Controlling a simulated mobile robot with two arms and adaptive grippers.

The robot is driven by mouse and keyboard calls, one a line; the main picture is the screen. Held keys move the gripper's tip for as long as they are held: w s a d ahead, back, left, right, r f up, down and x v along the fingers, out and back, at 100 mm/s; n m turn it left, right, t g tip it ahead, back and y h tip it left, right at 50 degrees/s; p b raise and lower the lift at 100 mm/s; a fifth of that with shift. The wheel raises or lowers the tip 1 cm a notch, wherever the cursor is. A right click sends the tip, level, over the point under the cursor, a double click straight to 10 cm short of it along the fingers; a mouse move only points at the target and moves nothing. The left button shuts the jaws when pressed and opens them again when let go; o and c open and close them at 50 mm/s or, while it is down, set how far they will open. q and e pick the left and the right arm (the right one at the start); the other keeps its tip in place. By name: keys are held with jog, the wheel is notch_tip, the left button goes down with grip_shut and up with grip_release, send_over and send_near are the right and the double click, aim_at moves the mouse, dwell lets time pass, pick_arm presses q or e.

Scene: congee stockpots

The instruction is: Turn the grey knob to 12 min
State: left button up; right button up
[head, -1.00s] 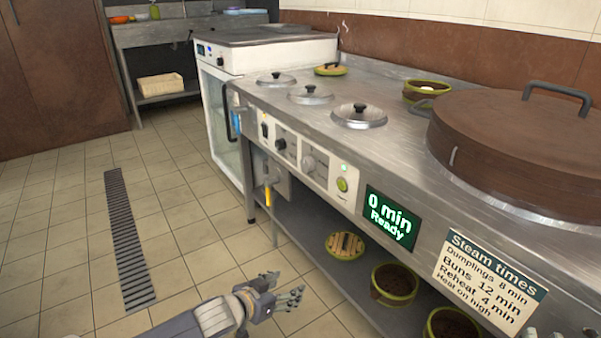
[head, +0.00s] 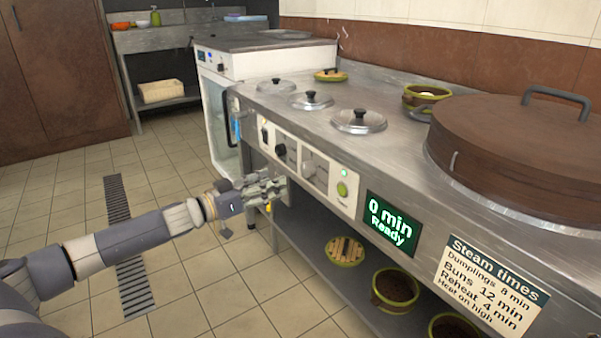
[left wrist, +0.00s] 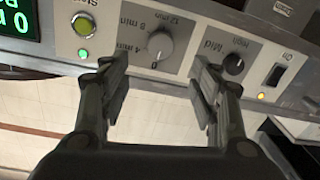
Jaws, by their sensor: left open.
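The grey knob (left wrist: 160,43) sits on a light panel with a dial marked 0, 4, 8 and 12 min, upside down in the left wrist view. Its pointer appears to be at 0. In the head view the knob (head: 309,168) is just beyond and right of my left gripper (head: 278,184). In the left wrist view my left gripper (left wrist: 160,78) is open and empty, its fingers spread below the knob and apart from it. The timer display (head: 390,222) reads "0 min Ready". My right gripper is not in view.
Lidded pots (head: 359,121) and a large brown lid (head: 520,150) are on the counter. Bowls (head: 395,288) stand on the shelf below.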

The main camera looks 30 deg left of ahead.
aim_at(304, 170)
pick_arm(q)
jog(key=shift+b+x, duration=0.95)
jog(key=shift+x, duration=4.2)
jog(key=c, duration=1.1)
